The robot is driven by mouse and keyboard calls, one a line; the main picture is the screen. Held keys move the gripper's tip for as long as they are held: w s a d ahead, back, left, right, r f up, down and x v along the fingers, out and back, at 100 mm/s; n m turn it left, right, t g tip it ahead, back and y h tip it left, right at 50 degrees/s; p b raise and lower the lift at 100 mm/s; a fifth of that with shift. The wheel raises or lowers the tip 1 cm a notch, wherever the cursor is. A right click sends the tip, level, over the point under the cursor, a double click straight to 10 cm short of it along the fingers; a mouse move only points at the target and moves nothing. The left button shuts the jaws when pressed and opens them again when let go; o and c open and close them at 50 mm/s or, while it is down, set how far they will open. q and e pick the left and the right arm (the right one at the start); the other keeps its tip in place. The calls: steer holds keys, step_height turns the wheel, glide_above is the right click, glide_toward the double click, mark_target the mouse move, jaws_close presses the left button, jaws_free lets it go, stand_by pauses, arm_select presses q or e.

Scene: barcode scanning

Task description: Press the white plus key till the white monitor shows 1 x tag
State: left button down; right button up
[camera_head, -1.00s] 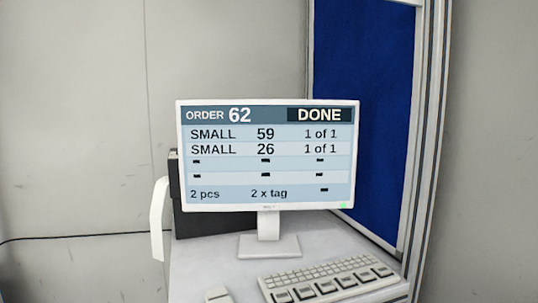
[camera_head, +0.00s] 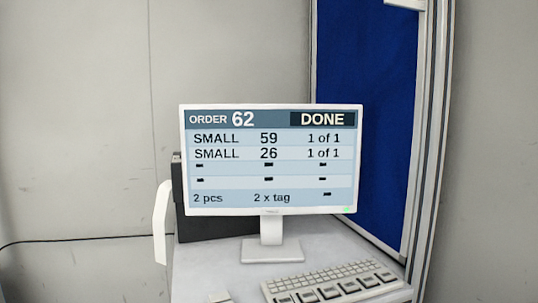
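The white monitor (camera_head: 270,211) stands upright on the desk. Its screen reads ORDER 62 and DONE, with rows SMALL 59, 1 of 1 and SMALL 26, 1 of 1. The bottom line reads 2 pcs and 2 x tag. A white keyboard (camera_head: 320,275) lies in front of it at the right, with a row of larger dark-marked keys (camera_head: 348,286) along its near side. I cannot make out which key is the white plus key. Neither of my grippers is in view.
The light grey desk (camera_head: 215,270) is mostly clear left of the keyboard. A blue panel (camera_head: 365,110) rises behind.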

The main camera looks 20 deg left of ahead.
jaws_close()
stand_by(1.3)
